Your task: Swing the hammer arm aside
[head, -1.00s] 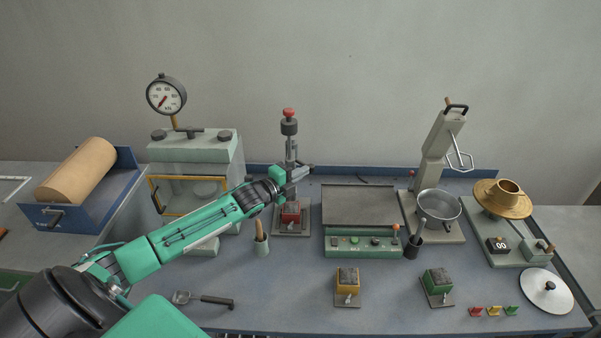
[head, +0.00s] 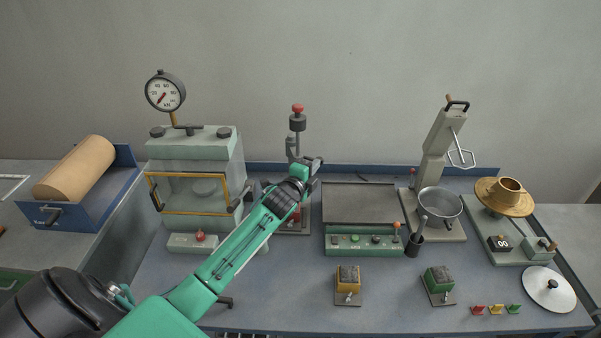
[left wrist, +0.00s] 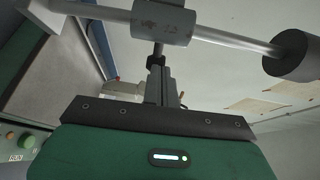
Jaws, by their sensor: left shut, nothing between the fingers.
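My left gripper (head: 314,163) is shut and empty, at the device's post below the weight. In the left wrist view the gripper fingers (left wrist: 157,62) point at a grey collar (left wrist: 162,22) on a metal rod, with a dark cylinder (left wrist: 292,55) at the right. I cannot tell whether they touch. My right gripper is out of view.
A glass-fronted press (head: 195,160) stands left of my arm. To the right are the flat console (head: 362,245), a stand with a metal bowl (head: 440,202) and a brass dish (head: 503,197). Small orange (head: 348,280) and green (head: 438,280) blocks sit in front.

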